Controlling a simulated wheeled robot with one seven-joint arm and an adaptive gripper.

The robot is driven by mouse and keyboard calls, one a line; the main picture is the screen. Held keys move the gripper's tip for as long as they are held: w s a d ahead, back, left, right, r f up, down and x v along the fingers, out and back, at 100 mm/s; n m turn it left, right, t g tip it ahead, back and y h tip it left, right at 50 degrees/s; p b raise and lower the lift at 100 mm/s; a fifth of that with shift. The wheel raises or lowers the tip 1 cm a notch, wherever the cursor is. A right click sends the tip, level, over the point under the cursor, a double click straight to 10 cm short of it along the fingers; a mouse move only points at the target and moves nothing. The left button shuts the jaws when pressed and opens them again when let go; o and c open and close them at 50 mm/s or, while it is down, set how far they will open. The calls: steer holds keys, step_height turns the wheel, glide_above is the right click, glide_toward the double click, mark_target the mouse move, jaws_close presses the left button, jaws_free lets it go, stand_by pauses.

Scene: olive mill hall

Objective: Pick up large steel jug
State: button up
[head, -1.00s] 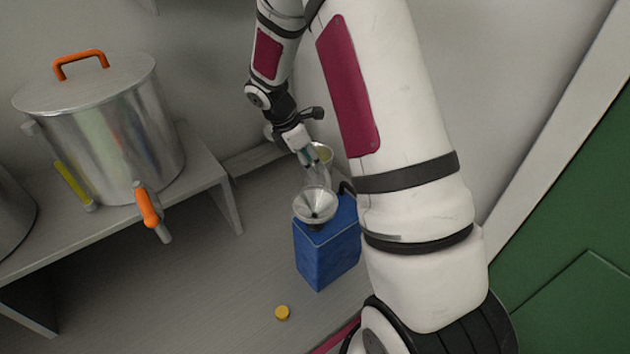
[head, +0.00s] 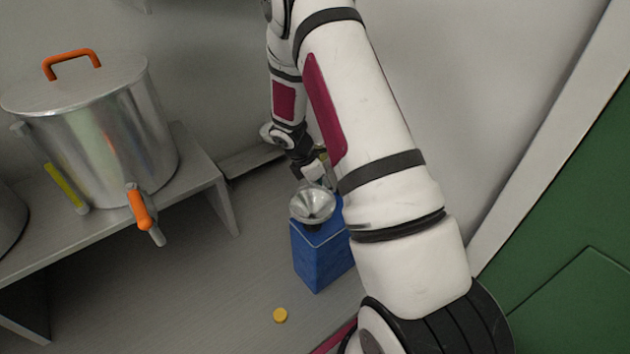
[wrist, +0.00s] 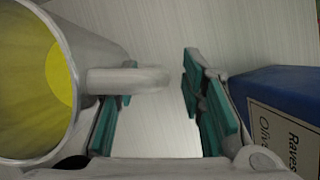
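The large steel jug (wrist: 105,48) is at the left of the wrist view, its open mouth showing yellow inside. Its handle (wrist: 128,80) sticks out to the right, into the space between my fingers. My gripper (wrist: 158,88) is open, with teal pads on both sides. The left finger is close under the handle; I cannot tell whether it touches. The right finger stands apart from the handle. In the head view my gripper (head: 318,172) is just behind the steel funnel, and my arm hides most or all of the jug.
A blue can (head: 318,255) with a steel funnel (head: 312,203) on it stands close to my gripper; the can (wrist: 275,95) is just right of my right finger. A yellow cap (head: 280,315) lies on the floor. A steel drum (head: 100,130) stands on a bench (head: 190,190) at left.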

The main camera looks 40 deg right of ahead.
steer(key=shift+c, duration=0.5)
jaws_close()
steer(key=shift+w+r, duration=0.1)
